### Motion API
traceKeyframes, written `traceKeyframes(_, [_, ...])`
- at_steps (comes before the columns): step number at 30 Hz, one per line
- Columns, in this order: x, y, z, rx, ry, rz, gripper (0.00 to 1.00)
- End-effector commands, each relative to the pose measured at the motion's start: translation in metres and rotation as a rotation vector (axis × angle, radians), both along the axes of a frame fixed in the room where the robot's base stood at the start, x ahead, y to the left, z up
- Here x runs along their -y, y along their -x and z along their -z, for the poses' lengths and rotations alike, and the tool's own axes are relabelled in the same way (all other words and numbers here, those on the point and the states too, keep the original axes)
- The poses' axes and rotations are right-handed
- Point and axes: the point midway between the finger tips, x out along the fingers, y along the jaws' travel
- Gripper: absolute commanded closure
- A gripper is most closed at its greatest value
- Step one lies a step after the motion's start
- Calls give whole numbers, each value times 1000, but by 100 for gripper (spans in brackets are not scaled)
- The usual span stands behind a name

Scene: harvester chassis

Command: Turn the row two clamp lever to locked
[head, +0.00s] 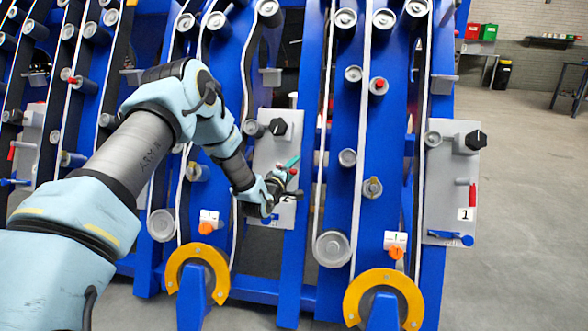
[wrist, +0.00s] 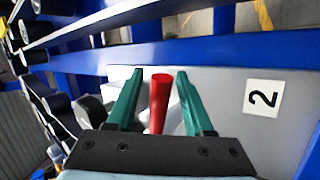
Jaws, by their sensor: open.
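The row two clamp lever is a red tapered handle (wrist: 159,98) in the wrist view, standing in front of a grey panel (wrist: 222,85) that carries a "2" label (wrist: 263,97). My gripper (wrist: 156,92) is open, with one green finger on each side of the lever and a visible gap on both sides. In the head view my gripper (head: 290,165) is at the middle grey panel (head: 264,160), beside small red parts. There the gripper hides much of the lever, and its base is hidden in the wrist view.
A black knob (head: 278,127) sits above my gripper on the same panel. Blue frame uprights (head: 305,130) flank the panel closely. The row one panel (head: 443,190) at right has its own red lever (head: 472,195) and "1" label (head: 466,214). Open floor (head: 525,200) lies further right.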

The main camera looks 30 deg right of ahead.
Motion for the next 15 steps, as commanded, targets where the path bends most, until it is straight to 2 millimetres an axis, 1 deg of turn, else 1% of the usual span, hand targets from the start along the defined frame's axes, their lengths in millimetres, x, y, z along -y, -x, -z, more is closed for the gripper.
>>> traceKeyframes(3, [4,-3,0,1,-1,0,48])
traceKeyframes(11, [5,-3,0,-1,-1,0,48])
traceKeyframes(15, [5,-3,0,-1,-1,0,64])
